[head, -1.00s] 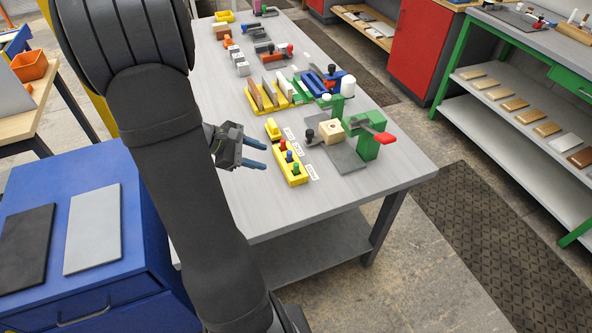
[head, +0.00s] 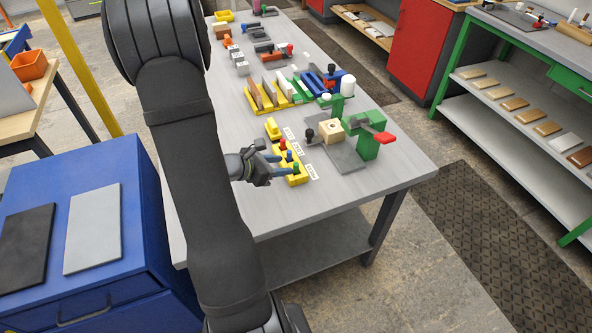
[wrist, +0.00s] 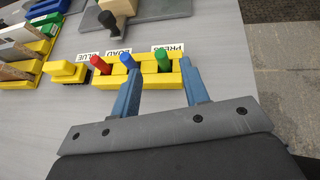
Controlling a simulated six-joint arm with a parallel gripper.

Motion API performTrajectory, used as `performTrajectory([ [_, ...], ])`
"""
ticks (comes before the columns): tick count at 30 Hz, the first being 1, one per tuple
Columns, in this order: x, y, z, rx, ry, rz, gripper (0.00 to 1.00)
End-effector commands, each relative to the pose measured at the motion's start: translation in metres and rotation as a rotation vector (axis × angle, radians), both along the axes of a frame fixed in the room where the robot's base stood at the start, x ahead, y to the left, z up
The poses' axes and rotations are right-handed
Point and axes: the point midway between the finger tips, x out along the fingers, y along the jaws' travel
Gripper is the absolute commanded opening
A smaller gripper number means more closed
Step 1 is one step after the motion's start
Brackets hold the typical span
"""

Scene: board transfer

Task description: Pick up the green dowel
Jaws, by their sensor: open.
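The green dowel (wrist: 162,59) stands upright in the right-hand end of a yellow block (wrist: 146,76), beside a blue dowel (wrist: 127,61) and a red dowel (wrist: 100,65). In the head view the green dowel (head: 295,168) is at the near end of the yellow block (head: 302,178). My gripper (head: 283,167) is close to that end of the block. In the wrist view my gripper (wrist: 163,76) is open, with its blue fingers apart on either side of the green dowel's end. Whether a finger touches the block I cannot tell.
Paper labels (wrist: 167,48) lie behind the block. A green toggle clamp (head: 366,142) with a red handle and a wooden block (head: 332,132) stands to the right. A small yellow piece (head: 272,128) and racks of boards (head: 268,96) sit farther back. The near table corner is clear.

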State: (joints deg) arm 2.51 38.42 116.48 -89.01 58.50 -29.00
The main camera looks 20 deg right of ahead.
Motion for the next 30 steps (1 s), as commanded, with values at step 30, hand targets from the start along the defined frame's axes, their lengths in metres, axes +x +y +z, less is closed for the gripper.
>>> performTrajectory([
  [30,0.010,-0.057,-0.036,0.002,0.000,0.000,0.20],
])
